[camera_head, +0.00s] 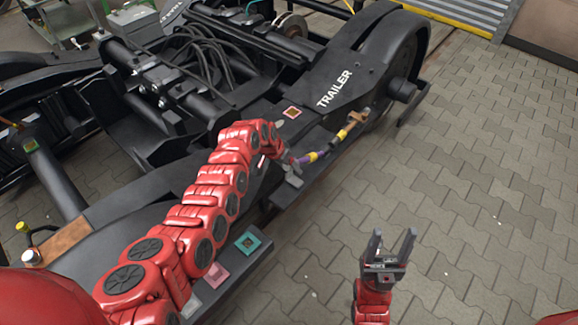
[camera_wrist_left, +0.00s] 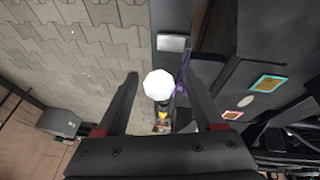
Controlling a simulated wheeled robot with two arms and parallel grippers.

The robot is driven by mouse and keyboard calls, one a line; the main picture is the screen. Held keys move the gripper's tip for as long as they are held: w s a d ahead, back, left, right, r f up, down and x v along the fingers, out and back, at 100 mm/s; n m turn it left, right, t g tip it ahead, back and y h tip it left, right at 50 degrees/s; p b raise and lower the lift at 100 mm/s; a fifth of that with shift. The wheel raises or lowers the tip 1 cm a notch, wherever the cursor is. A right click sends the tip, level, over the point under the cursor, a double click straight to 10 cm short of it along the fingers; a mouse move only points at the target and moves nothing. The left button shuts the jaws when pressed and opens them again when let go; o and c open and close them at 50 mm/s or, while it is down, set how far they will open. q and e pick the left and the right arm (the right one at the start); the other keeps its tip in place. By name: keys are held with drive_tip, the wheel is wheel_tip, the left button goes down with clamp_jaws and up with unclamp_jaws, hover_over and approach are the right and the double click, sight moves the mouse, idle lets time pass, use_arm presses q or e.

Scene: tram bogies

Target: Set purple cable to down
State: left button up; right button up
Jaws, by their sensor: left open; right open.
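The purple cable (camera_head: 303,160) is at the side of the black bogie frame, below the TRAILER lettering. It has yellow bands and runs toward a brown end piece (camera_head: 357,118). In the left wrist view the purple cable (camera_wrist_left: 183,72) shows beyond the fingers, toward the right one. My left gripper (camera_head: 292,168) is at the near end of the cable; in the left wrist view its fingers (camera_wrist_left: 168,100) are apart. A white eight-sided shape (camera_wrist_left: 158,84) shows between them and hides part of what lies behind. My right gripper (camera_head: 390,245) is open and empty, over the paved floor, away from the cable.
The black bogie frame (camera_head: 345,62) with a large wheel fills the upper middle. Teal (camera_head: 248,242) and pink (camera_head: 216,275) square plates sit near my left arm. An orange-edged plate (camera_head: 292,112) lies above the cable. Paved floor on the right is clear.

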use_arm(q)
clamp_jaws()
idle(0.3)
idle(1.1)
